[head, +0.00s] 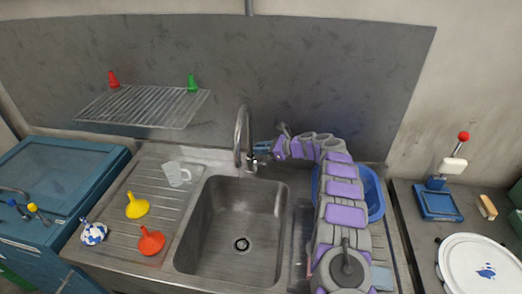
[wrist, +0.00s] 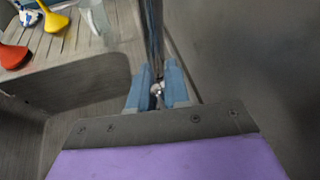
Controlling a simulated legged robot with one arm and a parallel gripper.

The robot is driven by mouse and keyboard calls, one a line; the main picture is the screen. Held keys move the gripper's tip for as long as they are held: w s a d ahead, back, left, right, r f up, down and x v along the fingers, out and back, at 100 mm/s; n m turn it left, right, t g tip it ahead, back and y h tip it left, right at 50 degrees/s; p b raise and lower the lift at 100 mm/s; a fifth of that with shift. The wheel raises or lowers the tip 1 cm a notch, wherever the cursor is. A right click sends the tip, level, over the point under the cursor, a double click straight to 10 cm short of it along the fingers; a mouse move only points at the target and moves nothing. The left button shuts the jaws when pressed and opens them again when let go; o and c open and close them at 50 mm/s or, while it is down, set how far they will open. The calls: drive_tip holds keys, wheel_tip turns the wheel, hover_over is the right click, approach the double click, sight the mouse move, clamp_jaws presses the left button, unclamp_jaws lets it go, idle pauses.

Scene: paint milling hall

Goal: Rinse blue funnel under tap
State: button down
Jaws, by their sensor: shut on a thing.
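A blue funnel with white patches (head: 93,233) lies on the left drainboard near its front left corner. Its narrow end points up and left; it shows partly in the wrist view (wrist: 28,13). The curved metal tap (head: 241,135) rises behind the sink basin (head: 205,225). I see no water stream from its spout. My gripper (head: 262,152) is at the tap's base, right of the spout and far from the funnel. In the wrist view its blue jaws (wrist: 157,92) are shut on a small metal part, apparently the tap handle.
A blue basin (head: 373,190) sits behind my arm. The sink is empty.

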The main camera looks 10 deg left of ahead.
drive_tip(key=c, duration=1.2)
unclamp_jaws()
drive_tip(key=shift+d, duration=0.15)
drive_tip(key=p+v, duration=0.2)
drive_tip(key=v, duration=1.5)
drive_tip(key=shift+d+p, duration=0.15)
drive_tip(key=shift+p, duration=0.15)
